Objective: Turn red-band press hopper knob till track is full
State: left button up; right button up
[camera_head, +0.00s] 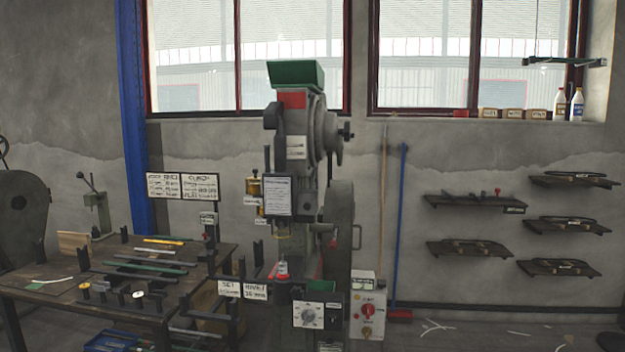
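The red-band press (315,150) stands upright in the middle of the head view, grey, with a red band (291,99) near its top. A green hopper (296,73) sits above the band. A dark knob (346,131) sticks out on the right side of the press head; I cannot tell for sure that it is the hopper knob. A narrow dark upright strip (279,140) runs down the front left of the head; I cannot tell whether it is the track or how full it is. Neither of my grippers is in view.
A workbench (220,262) with rods and small parts stands at the left. A control box with a red knob (367,310) is at the press's lower right. A broom (400,230) and a wooden pole (382,200) lean on the wall. Wall shelves (475,203) hang at the right.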

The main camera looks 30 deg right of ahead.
aim_at(346, 131)
jog(key=k+l+z, duration=0.2)
jog(key=l+z, duration=0.15)
jog(key=l, duration=0.25)
jog(key=k+l+z, duration=0.2)
jog(key=l, duration=0.15)
jog(key=l+z, duration=0.2)
jog(key=k+l, duration=0.05)
jog(key=l, duration=0.05)
